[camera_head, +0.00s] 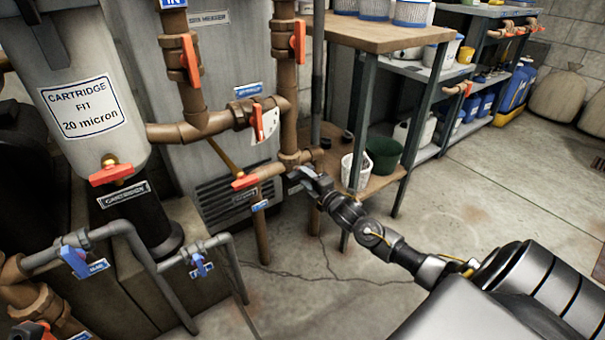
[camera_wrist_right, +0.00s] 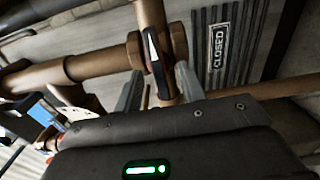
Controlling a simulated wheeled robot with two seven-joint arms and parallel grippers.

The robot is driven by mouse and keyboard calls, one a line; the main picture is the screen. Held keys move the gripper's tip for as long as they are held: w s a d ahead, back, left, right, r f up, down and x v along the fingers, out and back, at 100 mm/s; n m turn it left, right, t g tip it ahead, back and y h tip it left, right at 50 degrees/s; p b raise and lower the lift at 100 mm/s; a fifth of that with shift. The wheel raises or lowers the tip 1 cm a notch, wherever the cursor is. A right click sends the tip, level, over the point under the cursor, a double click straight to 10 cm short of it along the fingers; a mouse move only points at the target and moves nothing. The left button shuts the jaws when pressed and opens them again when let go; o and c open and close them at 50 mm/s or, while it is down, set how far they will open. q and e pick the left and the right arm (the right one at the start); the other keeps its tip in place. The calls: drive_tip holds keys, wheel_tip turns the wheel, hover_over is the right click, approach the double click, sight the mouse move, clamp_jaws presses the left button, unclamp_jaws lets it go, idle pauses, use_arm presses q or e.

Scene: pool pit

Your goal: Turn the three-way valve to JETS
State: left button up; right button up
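My right gripper (camera_head: 300,177) is at a brown pipe tee (camera_head: 291,158) low on the pipework in the head view. In the right wrist view its two fingers (camera_wrist_right: 158,88) stand apart. A black handle with a white pointer mark (camera_wrist_right: 153,62) sits on a brown pipe fitting (camera_wrist_right: 178,42) between and just beyond the fingertips. There are visible gaps on both sides, so it does not look gripped. In the head view the gripper hides this handle. I cannot read a JETS label in either view. My left gripper is not in view.
A red lever (camera_head: 245,181) is left of the gripper. Another red lever on a white plate (camera_head: 265,122) is above. The wrist view shows a CLOSED label (camera_wrist_right: 220,47) on the grille. A wooden-topped shelf unit (camera_head: 385,37) stands right. The floor (camera_head: 465,195) beyond my arm is clear.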

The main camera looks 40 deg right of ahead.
drive_tip(key=s+p, duration=0.3)
drive_tip(key=s, duration=0.3)
drive_tip(key=shift+r, duration=0.1)
idle(0.3)
